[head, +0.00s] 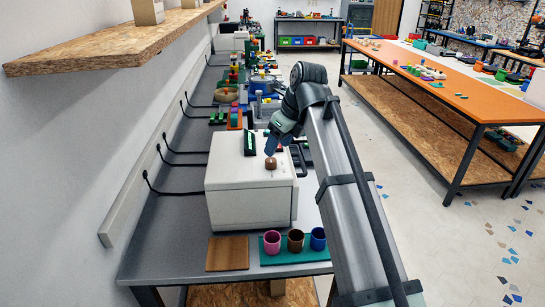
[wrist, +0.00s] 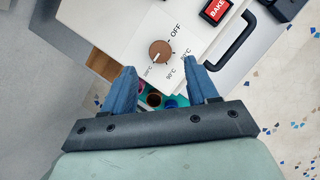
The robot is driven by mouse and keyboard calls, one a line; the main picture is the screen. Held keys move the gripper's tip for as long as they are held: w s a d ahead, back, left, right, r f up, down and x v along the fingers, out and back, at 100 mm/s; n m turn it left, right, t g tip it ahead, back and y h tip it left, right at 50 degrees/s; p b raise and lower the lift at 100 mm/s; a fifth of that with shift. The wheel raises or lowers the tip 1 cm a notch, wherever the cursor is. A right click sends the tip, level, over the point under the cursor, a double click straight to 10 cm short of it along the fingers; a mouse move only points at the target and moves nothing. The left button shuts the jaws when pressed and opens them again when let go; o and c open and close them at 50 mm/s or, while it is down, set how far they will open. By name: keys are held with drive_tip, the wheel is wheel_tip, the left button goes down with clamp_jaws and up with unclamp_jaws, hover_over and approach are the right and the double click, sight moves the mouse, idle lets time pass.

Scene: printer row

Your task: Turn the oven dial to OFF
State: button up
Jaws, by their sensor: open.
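The oven (head: 240,193) is a white box on the near part of the grey bench. Its brown round dial (head: 270,163) sits on the top face near the right edge. In the wrist view the dial (wrist: 160,53) has a pale mark that seems to point lower left, at a °C label. The OFF label (wrist: 176,31) is to the dial's upper right. My gripper (head: 271,150) is open and empty, with blue fingers just above the dial. In the wrist view the dial lies ahead of and between the fingertips (wrist: 159,66); contact cannot be told.
A black handle (wrist: 232,43) is on the oven's right side. A red BAKE display (wrist: 215,10) is on its top. Pink, brown and blue cups stand on a green mat (head: 290,257) in front, beside a brown board (head: 228,254). A wooden shelf (head: 110,45) hangs upper left.

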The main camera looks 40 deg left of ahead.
sight(271, 160)
drive_tip(key=shift+x, duration=3)
drive_tip(key=c, duration=1)
